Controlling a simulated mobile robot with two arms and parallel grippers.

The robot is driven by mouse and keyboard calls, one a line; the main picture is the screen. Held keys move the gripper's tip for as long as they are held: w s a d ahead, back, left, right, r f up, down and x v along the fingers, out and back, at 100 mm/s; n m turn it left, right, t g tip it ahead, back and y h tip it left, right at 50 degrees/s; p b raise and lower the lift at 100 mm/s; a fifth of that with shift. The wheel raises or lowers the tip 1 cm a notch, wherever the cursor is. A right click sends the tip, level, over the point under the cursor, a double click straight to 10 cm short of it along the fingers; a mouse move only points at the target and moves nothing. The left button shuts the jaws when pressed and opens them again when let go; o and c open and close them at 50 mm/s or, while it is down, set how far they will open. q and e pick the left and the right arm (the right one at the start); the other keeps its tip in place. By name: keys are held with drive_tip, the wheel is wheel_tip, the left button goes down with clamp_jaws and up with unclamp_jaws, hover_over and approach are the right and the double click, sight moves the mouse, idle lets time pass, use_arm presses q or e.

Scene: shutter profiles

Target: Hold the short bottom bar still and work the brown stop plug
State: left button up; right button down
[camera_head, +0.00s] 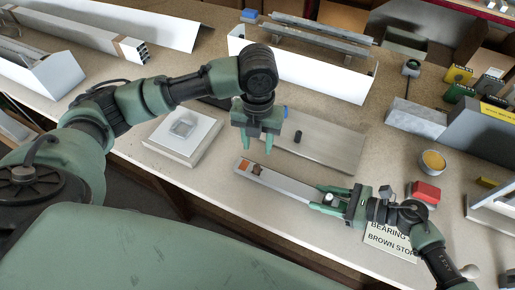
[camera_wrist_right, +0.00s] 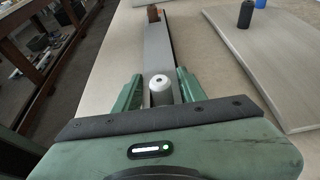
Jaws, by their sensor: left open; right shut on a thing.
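The short grey bottom bar (camera_head: 285,183) lies on the bench near its front edge; it also shows in the right wrist view (camera_wrist_right: 157,48). My right gripper (camera_head: 328,198) is shut on its right end, with a finger on each side and a white round bearing (camera_wrist_right: 160,88) between the fingers (camera_wrist_right: 160,90). The brown stop plug (camera_head: 257,169) is at the bar's far left end, also visible in the right wrist view (camera_wrist_right: 153,13); how deep it sits I cannot tell. My left gripper (camera_head: 256,150) is open, pointing down above the plug end, apparently empty.
A black cylinder (camera_head: 298,136) stands on a flat grey board (camera_head: 328,150) behind the bar. A printed card (camera_head: 390,241), a red block (camera_head: 425,193) and a round yellow-topped tin (camera_head: 432,161) are at right.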

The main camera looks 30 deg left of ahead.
sight(345, 208)
drive_tip(key=shift+s+d+f, duration=0.15)
drive_tip(key=shift+d+f, duration=0.05)
drive_tip(key=shift+f, duration=0.2)
drive_tip(key=c, duration=0.9)
unclamp_jaws()
drive_tip(key=shift+o, duration=0.8)
drive_tip(key=shift+r, duration=0.1)
drive_tip(key=shift+w+a+r, duration=0.1)
drive_tip(key=shift+w, duration=0.1)
drive_tip(key=shift+b+v, duration=0.4)
drive_tip(key=shift+v, duration=2.4)
drive_tip(key=shift+d+r, duration=0.35)
drive_tip(key=shift+d, duration=0.3)
drive_tip(key=shift+s, duration=0.1)
